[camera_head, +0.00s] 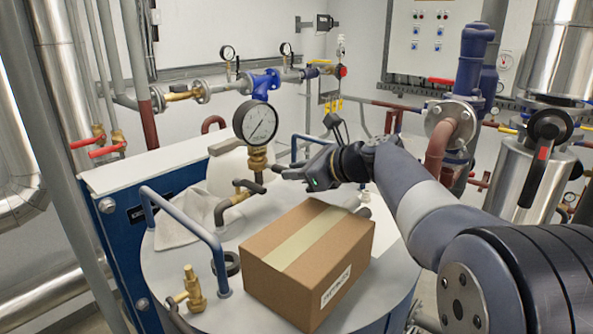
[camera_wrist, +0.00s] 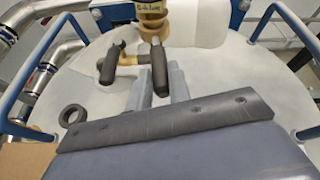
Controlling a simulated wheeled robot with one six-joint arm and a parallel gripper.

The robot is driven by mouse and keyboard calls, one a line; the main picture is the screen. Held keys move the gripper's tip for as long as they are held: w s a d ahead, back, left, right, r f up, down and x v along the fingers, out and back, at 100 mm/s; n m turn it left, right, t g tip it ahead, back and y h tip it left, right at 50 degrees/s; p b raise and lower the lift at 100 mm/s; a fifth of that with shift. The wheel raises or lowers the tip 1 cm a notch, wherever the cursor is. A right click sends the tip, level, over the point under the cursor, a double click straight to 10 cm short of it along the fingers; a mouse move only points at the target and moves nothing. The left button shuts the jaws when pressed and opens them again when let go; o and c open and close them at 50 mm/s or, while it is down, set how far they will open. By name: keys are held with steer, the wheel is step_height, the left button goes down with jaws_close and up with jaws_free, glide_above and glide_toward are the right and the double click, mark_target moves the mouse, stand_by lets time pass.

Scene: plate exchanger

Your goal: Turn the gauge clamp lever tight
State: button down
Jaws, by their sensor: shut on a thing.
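The round white-faced gauge (camera_head: 256,122) stands upright on a brass clamp fitting (camera_head: 257,158) above the tank lid. In the wrist view the brass fitting (camera_wrist: 152,12) is at the top, and the dark gauge clamp lever (camera_wrist: 158,60) hangs down from it. My gripper (camera_head: 284,173) reaches in from the right at lever height. In the wrist view the fingers of my gripper (camera_wrist: 161,80) lie on either side of the lever's lower end, shut on it. A second dark handle (camera_wrist: 110,62), on the brass side pipe, is left of the lever and apart from my fingers.
A cardboard box (camera_head: 310,262) sits on the lid in front of my gripper. Blue rails (camera_head: 205,235) rise at the lid's edge. A black ring (camera_head: 226,264) and a small brass valve (camera_head: 190,290) are at left. A pale cloth (camera_head: 188,215) lies behind.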

steer(key=shift+a, duration=0.1)
steer(key=shift+s+a+m+t+h+p, duration=0.4)
steer(key=shift+s+m+t+h, duration=0.2)
steer(key=shift+m, duration=0.1)
steer(key=shift+w, duration=0.1)
steer(key=c, duration=1.3)
jaws_free()
steer(key=b+v, duration=0.1)
steer(key=v, duration=0.9)
steer(key=shift+s+d+r, duration=0.15)
steer(key=shift+s, duration=0.2)
